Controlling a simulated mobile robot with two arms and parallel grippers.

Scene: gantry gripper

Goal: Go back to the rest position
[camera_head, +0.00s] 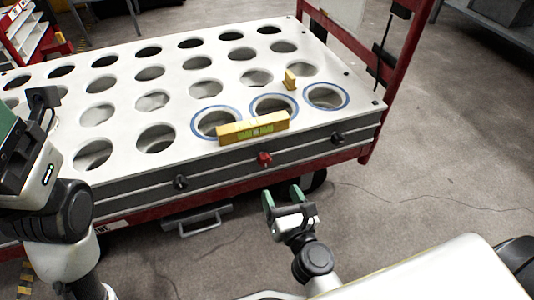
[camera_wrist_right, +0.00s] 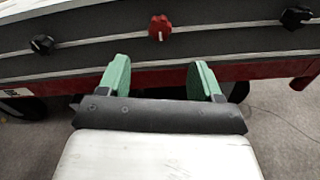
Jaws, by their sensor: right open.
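My right gripper (camera_head: 283,198) is open and empty, with two green fingers apart. It is low in front of the cart's red lower edge in the head view. In the right wrist view the same gripper (camera_wrist_right: 160,80) points at the cart's front, below a red knob (camera_wrist_right: 159,28). My left gripper (camera_head: 40,105) is at the left edge of the head view, over the left part of the white perforated top. Its fingers show only in part, so its opening is unclear.
A cart with a white top (camera_head: 120,85) full of round holes stands ahead. A yellow level (camera_head: 253,128) lies by blue-ringed holes, with a small yellow piece (camera_head: 290,80) behind it. Black knobs (camera_head: 337,138) stick out of its front. Grey floor (camera_head: 450,150) is clear at right.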

